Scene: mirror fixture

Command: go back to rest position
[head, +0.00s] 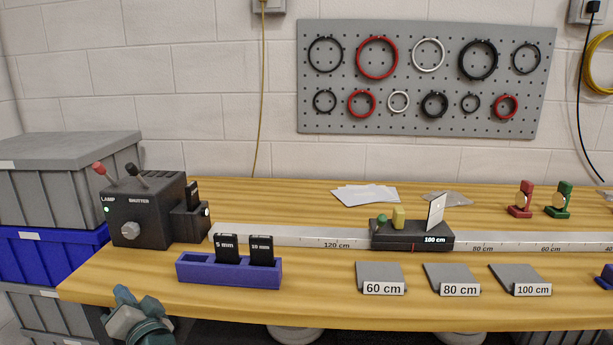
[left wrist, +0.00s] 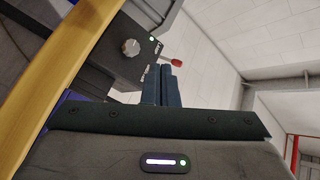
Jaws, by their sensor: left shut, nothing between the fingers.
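My left gripper (head: 136,312) is low at the left, in front of the table's front edge and below the lamp box. It is shut and empty, apart from everything on the table. In the left wrist view its two dark fingers (left wrist: 162,84) lie together, with the lamp box (left wrist: 128,48) behind them. The black lamp box (head: 145,212) stands at the table's left end, with a red-tipped and a black-tipped lever on top. My right gripper is not in view.
The wooden table (head: 330,300) holds a purple rack (head: 228,272) with two black slides, a rail with a black carriage (head: 405,236), and three grey pads. Red (head: 520,202) and green (head: 560,202) holders stand at the back right. Grey and blue crates (head: 60,255) stack at the left.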

